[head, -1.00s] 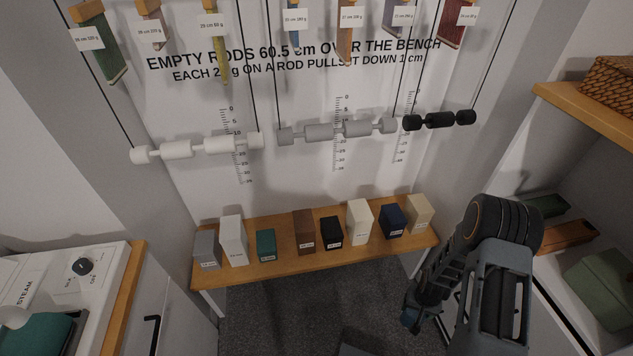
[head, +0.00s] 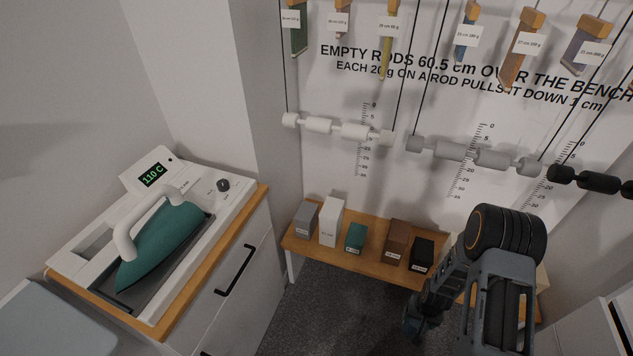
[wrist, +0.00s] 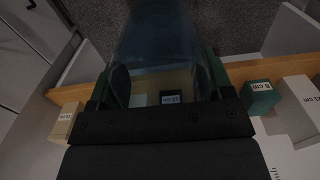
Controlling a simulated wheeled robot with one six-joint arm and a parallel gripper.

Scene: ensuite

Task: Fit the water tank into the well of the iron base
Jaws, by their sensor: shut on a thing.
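The iron base (head: 217,202) is a white unit on the wooden-topped cabinet at left in the head view. Its display (head: 153,174) reads 110 C and a dial (head: 223,185) sits near its right end. A teal iron (head: 163,243) with a white handle rests on it. An empty-looking rectangular recess (head: 95,243), seemingly the well, lies at the base's left side. In the wrist view my gripper (wrist: 158,78) is shut on the see-through bluish water tank (wrist: 155,45), which sticks out beyond the fingers. The arm largely hides gripper and tank in the head view.
A wooden bench (head: 370,257) with several labelled blocks stands against the back wall. Weighted rods (head: 338,128) hang on cords above it. A pale grey surface (head: 45,325) fills the lower left. Carpeted floor (head: 315,315) is open between cabinet and bench.

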